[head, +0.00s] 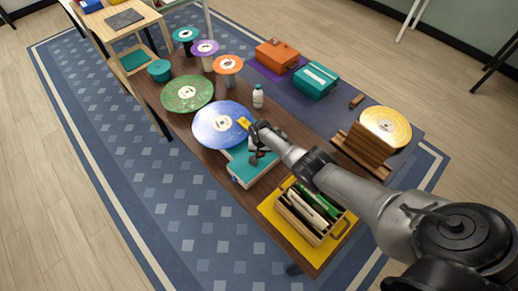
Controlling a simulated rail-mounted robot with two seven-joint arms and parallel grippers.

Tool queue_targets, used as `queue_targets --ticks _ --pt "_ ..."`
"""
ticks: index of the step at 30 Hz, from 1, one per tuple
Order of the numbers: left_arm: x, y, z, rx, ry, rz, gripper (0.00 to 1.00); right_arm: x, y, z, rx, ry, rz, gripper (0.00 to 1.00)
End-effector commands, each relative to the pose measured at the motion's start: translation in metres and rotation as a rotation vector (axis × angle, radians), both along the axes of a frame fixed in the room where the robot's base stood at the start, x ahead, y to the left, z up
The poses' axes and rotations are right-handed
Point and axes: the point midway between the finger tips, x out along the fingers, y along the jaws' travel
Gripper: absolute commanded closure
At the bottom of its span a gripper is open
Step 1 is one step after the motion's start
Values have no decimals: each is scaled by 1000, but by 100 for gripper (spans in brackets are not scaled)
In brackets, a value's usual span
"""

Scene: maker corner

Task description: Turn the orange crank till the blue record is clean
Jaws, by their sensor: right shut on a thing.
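The blue record (217,126) lies flat on a teal-and-white machine (243,170) at the middle of the long table. Its surface has paler streaks, and I cannot tell dirt from glare. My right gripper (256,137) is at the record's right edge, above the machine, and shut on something. A small yellow-orange piece (243,122) shows at its tip and appears to be part of the orange crank. The fingers and wrist hide most of the crank. My left gripper is not in view.
A green speckled record (187,94) lies behind the blue one. A wooden rack (363,150), a yellow record (385,127) and a crate of sleeves (325,237) are to the right.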

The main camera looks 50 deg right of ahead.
Motion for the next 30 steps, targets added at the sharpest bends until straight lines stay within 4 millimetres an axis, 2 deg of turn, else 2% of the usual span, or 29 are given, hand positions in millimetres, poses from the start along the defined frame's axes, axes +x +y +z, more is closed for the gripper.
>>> queue_targets --ticks 12,29,30 --pt "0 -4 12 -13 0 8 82 -5 2 2 -1 -2 -173 100" --pt "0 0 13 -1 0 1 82 -6 3 1 -1 -2 -199 100" --pt "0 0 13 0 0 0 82 -6 3 1 -1 -2 -198 78"
